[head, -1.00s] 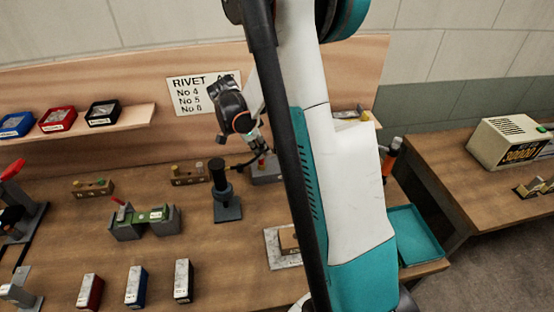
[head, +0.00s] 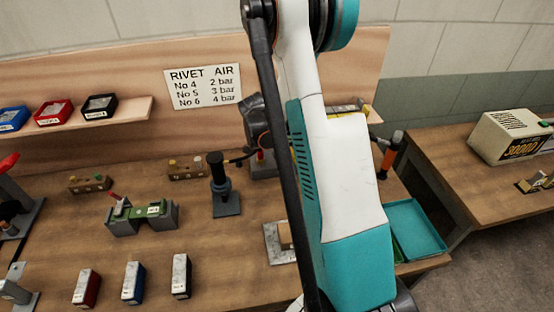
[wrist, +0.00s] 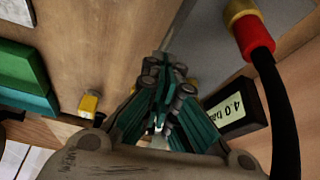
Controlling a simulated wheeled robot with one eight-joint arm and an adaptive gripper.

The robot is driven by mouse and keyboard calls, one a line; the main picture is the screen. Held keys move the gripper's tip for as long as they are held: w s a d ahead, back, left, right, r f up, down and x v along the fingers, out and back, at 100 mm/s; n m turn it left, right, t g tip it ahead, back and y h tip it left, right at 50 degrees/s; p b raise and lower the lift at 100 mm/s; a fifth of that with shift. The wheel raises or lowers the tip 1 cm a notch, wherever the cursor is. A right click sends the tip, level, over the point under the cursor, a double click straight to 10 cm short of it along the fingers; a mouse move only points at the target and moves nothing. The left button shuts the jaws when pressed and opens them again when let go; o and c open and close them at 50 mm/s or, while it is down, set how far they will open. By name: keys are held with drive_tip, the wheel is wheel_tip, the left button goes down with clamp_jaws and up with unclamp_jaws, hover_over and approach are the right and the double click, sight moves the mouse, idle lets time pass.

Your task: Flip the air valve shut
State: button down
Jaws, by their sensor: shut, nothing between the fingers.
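The air unit is a grey box (head: 262,166) at the back of the bench, partly hidden behind my arm in the head view. In the wrist view a dark display reading 4.0 bar (wrist: 236,109) lies right of my gripper. A red and yellow fitting (wrist: 252,34) with a black hose (wrist: 281,110) is at the upper right. I cannot make out the valve's lever or its position. My gripper (wrist: 166,76) is shut and empty, with its fingertips close to a grey surface; I cannot tell if they touch. In the head view it is hidden behind my arm.
A black upright tool (head: 222,185) stands left of the air unit. A wooden block (head: 187,169) is behind it. A green fixture (head: 144,213) stands farther left. A teal tray (head: 415,228) is at the right. A sign (head: 203,87) lists rivet air pressures.

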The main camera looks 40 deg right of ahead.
drive_tip(key=shift+s+d+n+t+b, duration=0.3)
drive_tip(key=shift+s+n+b, duration=0.25)
drive_tip(key=shift+n, duration=0.25)
idle(0.4)
drive_tip(key=shift+s+d+f+n+t+b, duration=0.1)
drive_tip(key=shift+s+d+n+t+b, duration=0.35)
drive_tip(key=shift+n, duration=0.35)
drive_tip(key=n+b, duration=0.1)
drive_tip(key=s+d+n+t+b, duration=0.1)
drive_tip(key=n, duration=0.1)
drive_tip(key=shift+s+d+n, duration=0.15)
drive_tip(key=shift+d+n, duration=0.05)
drive_tip(key=shift+n, duration=0.1)
drive_tip(key=d+n, duration=0.1)
drive_tip(key=d+n+t+b, duration=0.1)
drive_tip(key=n, duration=0.1)
drive_tip(key=shift+s, duration=0.35)
drive_tip(key=d+n+t+y+b, duration=0.1)
drive_tip(key=d+n, duration=0.1)
drive_tip(key=n, duration=0.1)
drive_tip(key=shift+d+n, duration=0.1)
drive_tip(key=shift+n, duration=0.2)
drive_tip(key=shift+w, duration=0.15)
drive_tip(key=shift+w+a, duration=0.4)
drive_tip(key=shift+w, duration=0.2)
